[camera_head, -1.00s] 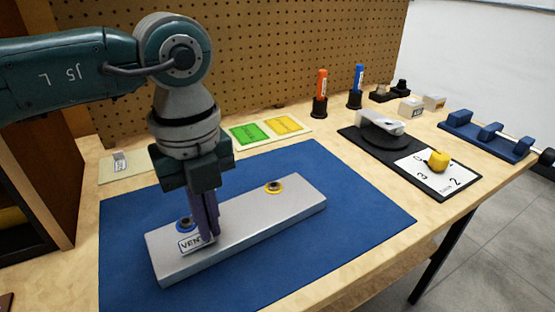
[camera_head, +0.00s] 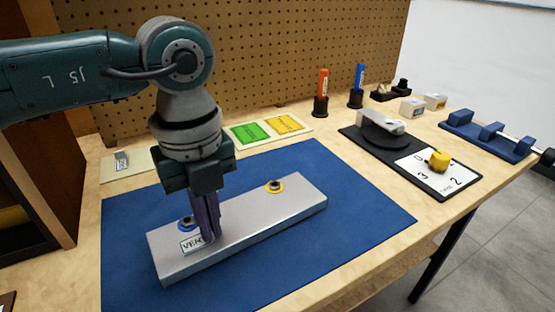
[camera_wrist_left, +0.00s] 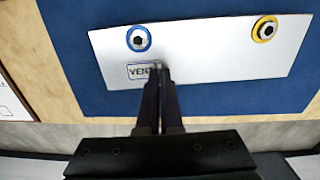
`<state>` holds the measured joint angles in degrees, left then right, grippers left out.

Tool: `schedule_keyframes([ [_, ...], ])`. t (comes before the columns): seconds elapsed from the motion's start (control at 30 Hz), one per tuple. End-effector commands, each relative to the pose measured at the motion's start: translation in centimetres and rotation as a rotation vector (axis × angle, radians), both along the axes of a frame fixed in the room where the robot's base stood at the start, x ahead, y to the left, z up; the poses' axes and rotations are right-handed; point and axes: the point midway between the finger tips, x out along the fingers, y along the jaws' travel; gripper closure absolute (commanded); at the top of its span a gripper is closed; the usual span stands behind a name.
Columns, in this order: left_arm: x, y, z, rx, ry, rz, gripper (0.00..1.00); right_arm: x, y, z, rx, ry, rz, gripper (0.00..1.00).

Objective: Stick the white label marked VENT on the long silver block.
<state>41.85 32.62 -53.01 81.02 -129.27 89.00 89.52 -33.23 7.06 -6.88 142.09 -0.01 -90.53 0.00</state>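The long silver block (camera_head: 250,226) lies on the blue mat, with a blue-ringed fitting (camera_head: 187,223) and a yellow-ringed fitting (camera_head: 274,186) on top. The white VENT label (camera_head: 192,244), with a dark blue border, is at the block's near left end, just in front of the blue ring. It also shows in the left wrist view (camera_wrist_left: 138,72), flat against or just over the top face; I cannot tell which. My left gripper (camera_head: 209,237) points down, its fingers shut on the label's right end, which they partly hide. My right gripper is not in view.
The blue mat (camera_head: 350,215) has free room around the block. Behind it are a card with green and yellow labels (camera_head: 268,131) and a pale backing card (camera_head: 140,165). Markers (camera_head: 321,88), a black tray (camera_head: 360,140) and a blue rack (camera_head: 485,137) stand to the right.

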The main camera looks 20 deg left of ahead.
Motion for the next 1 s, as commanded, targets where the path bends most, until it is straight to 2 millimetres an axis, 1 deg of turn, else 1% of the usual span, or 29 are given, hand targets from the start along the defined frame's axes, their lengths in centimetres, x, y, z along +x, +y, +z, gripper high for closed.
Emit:
schedule_keyframes([
  [0.97, 0.01, -0.01, -0.23, 0.000, 0.000, 0.000, 1.00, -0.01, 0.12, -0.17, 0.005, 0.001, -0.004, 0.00],
  [1.0, 0.00, 0.00, -0.23, 0.000, 0.000, 0.000, 0.96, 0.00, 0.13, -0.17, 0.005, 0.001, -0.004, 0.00],
])
